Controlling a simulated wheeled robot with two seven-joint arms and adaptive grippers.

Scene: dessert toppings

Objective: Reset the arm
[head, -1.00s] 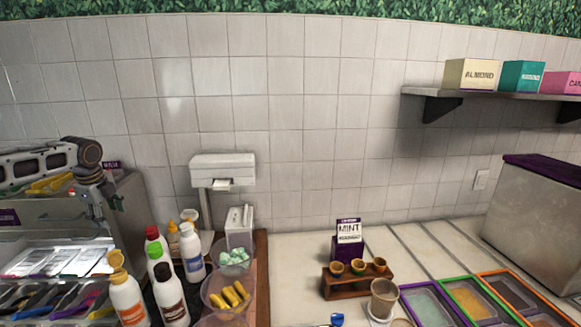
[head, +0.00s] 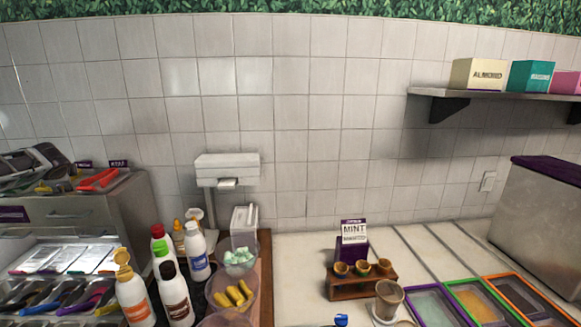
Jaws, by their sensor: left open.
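My left gripper (head: 52,160) shows as a dark grey shape at the far left edge, in front of or above the top of the metal cabinet (head: 120,215). It is open, and I see nothing held in it. Most of my left arm is out of the picture. My right gripper and arm are not in view.
Several sauce bottles (head: 173,295) stand at the lower left, beside clear bowls of mint-green (head: 239,257) and yellow (head: 232,296) pieces. A wooden cone holder (head: 352,286) and colour-rimmed trays (head: 470,300) stand on the right counter. A shelf (head: 490,95) juts from the wall.

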